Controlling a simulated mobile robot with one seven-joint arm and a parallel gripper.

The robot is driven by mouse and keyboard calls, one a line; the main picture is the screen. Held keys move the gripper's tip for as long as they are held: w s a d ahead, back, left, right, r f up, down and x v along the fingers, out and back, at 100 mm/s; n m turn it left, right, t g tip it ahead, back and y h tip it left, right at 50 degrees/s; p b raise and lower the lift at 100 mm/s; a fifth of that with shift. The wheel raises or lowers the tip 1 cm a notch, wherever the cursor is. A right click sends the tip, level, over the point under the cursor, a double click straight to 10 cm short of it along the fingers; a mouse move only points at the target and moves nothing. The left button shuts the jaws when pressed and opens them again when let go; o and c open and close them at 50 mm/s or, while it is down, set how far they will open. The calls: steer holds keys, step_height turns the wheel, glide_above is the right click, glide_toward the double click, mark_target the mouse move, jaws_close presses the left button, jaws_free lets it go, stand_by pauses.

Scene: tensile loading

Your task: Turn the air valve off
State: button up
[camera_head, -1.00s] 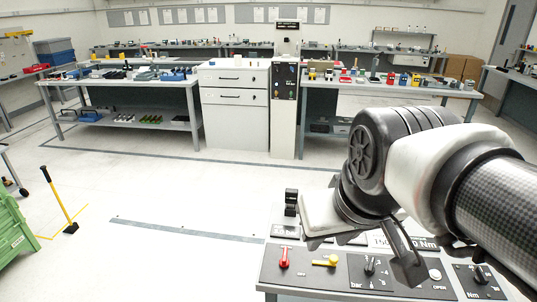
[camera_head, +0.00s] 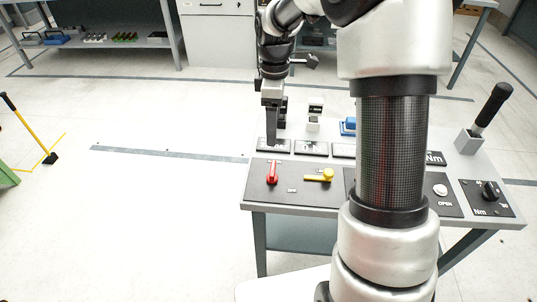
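A control panel (camera_head: 255,196) on a grey bench carries a red lever handle (camera_head: 272,173), standing roughly upright in the picture, and a yellow lever handle (camera_head: 318,177), lying roughly sideways. The labels are too small to read, so I cannot tell which is the air valve. My gripper (camera_head: 272,140) points down, above and behind the red lever in the picture, apart from it. Its fingers show as one dark shape, so their opening is unclear. My arm hides the middle of the panel.
A knob marked Nm (camera_head: 489,191), a white button marked OPEN (camera_head: 440,190) and a black-gripped lever (camera_head: 492,108) are at the right. A blue part (camera_head: 348,126) and small blocks stand behind the panel. Open floor lies to the left.

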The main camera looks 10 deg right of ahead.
mark_target(273, 168)
step_height(273, 168, down, 17)
steer(key=b, duration=0.2)
steer(key=shift+s+r+b, duration=0.1)
steer(key=shift+b, duration=0.25)
steer(key=c, duration=1)
steer(key=shift+c, duration=0.2)
